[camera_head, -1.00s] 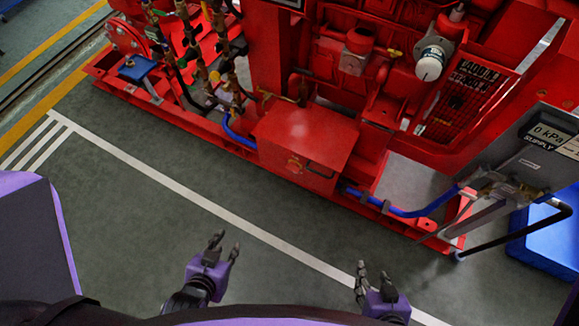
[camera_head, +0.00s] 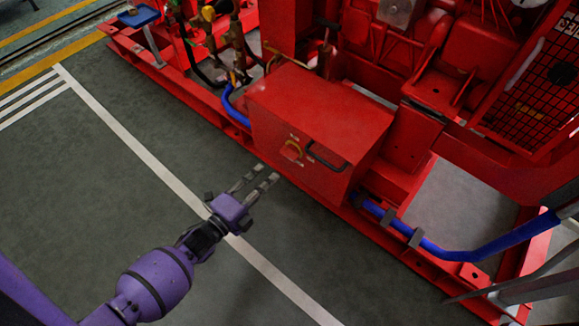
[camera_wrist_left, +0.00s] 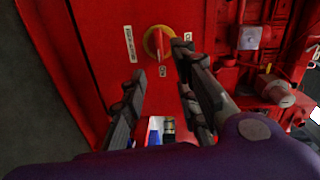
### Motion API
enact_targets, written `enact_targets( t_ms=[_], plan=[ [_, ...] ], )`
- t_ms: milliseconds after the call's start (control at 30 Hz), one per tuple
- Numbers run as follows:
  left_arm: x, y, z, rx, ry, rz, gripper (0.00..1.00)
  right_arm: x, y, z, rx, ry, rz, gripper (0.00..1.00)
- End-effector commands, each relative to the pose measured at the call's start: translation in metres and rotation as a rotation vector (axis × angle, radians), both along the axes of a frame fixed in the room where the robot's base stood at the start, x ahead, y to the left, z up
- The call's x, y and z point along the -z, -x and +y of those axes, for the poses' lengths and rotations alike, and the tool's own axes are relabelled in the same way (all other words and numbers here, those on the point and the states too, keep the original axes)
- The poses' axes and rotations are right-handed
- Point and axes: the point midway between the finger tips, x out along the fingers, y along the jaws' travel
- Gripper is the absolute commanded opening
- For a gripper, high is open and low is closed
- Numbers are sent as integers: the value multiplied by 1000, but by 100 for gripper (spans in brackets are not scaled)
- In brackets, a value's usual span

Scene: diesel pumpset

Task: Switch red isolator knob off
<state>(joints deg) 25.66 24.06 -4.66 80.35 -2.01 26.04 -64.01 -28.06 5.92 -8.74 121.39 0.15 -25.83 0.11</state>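The red isolator knob (camera_head: 291,150) sits on a yellow round plate on the front of a red box (camera_head: 310,118). In the left wrist view the knob (camera_wrist_left: 157,42) shows just beyond the fingertips, with small white labels beside it, too small to read surely. My left gripper (camera_head: 266,173) is open and empty, its fingers pointing at the knob from the lower left. In the left wrist view the two fingers (camera_wrist_left: 159,62) are apart, with the knob between and beyond their tips. I see no clear contact. My right gripper is not in view.
A dark handle (camera_head: 326,156) is on the box front right of the knob. A blue hose (camera_head: 450,250) runs along the red base frame (camera_head: 385,250) to the right. Pipes and valves (camera_head: 230,45) stand behind left. The floor (camera_head: 100,190) in front is clear.

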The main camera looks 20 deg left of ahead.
Motion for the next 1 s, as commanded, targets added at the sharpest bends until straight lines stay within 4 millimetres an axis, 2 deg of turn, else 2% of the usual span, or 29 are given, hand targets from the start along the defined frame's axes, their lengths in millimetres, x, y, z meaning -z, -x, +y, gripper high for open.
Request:
enact_targets(
  t_ms=[33, 100, 367, 633, 800, 1000],
  plan=[
    [15, -11, 0, 12, -28, -28, 28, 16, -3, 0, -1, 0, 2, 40],
    [16, -23, 0, 22, -58, -68, 28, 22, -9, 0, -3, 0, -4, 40],
    [12, -52, -6, 34, -90, -113, 28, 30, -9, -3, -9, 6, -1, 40],
    [12, -92, -21, 33, -89, -110, 28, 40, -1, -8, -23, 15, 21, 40],
    [12, -105, -25, 32, -87, -108, 28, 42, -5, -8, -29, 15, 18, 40],
    [12, -108, -26, 32, -88, -107, 28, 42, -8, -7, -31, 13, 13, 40]
  ],
)
